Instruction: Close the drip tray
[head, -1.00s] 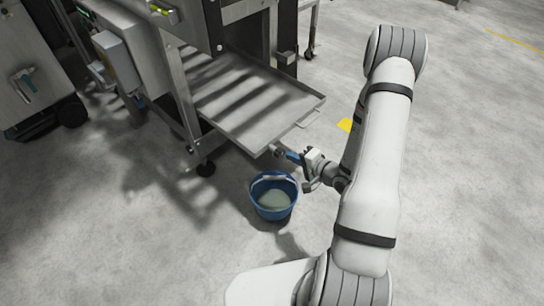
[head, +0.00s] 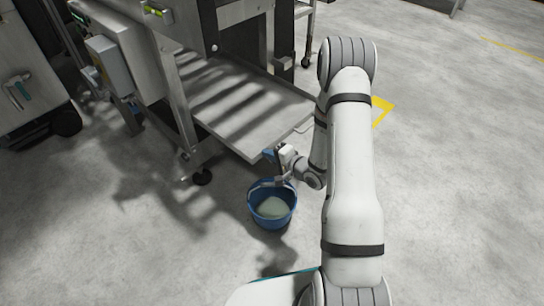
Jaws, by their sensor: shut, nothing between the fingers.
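The drip tray (head: 240,112) is a flat grey metal tray with a low rim, pulled out from under the washer frame toward me. Its thin wire handle (head: 303,127) shows at the right part of its front edge, partly behind my arm. My gripper (head: 268,154) is shut and empty at the front left corner of the tray, above the bucket. Whether its fingertips touch the tray rim I cannot tell. My arm hides part of the tray's front edge and right corner.
A blue bucket (head: 258,214) with pale contents stands on the floor below the tray's front corner. The washer's leg and foot (head: 202,178) stand left of the tray. A grey cabinet (head: 22,75) is at far left. The floor at right is clear, with a yellow marking (head: 383,108).

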